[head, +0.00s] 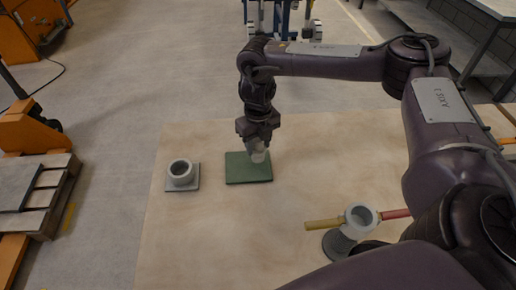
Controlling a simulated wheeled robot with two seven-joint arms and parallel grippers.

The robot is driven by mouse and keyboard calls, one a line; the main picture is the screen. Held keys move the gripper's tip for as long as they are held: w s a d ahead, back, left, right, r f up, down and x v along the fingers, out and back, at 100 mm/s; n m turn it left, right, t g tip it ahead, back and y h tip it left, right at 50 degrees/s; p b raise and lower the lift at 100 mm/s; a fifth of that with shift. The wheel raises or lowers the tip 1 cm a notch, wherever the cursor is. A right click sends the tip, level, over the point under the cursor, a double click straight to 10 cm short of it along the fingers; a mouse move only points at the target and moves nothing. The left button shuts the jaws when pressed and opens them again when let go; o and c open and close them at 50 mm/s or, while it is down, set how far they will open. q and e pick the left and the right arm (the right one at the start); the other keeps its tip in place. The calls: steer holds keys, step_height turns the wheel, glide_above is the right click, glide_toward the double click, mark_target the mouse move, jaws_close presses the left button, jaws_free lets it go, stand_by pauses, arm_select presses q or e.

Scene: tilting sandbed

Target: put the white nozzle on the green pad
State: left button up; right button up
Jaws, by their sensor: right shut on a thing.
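The green pad (240,175) lies flat on the tan sand surface near the middle of the head view. My right gripper (257,148) points down over the pad's upper right part and is shut on the white nozzle (258,157). The gripper's fingers hide part of the nozzle. I cannot tell whether the nozzle touches the pad or hangs just above it. My left gripper is not in view.
A grey ring-shaped piece (181,172) stands on a grey square plate (193,187) left of the pad. At the lower right, a pale cup-like fitting (360,218) has a yellow bar (322,225) and a red bar (396,214) beside it. Bare sand surrounds the pad.

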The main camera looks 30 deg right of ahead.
step_height(320, 180, down, 3)
steer(key=shift+r, duration=0.2)
steer(key=shift+f, duration=0.2)
steer(key=o, duration=1)
steer(key=shift+r, duration=0.1)
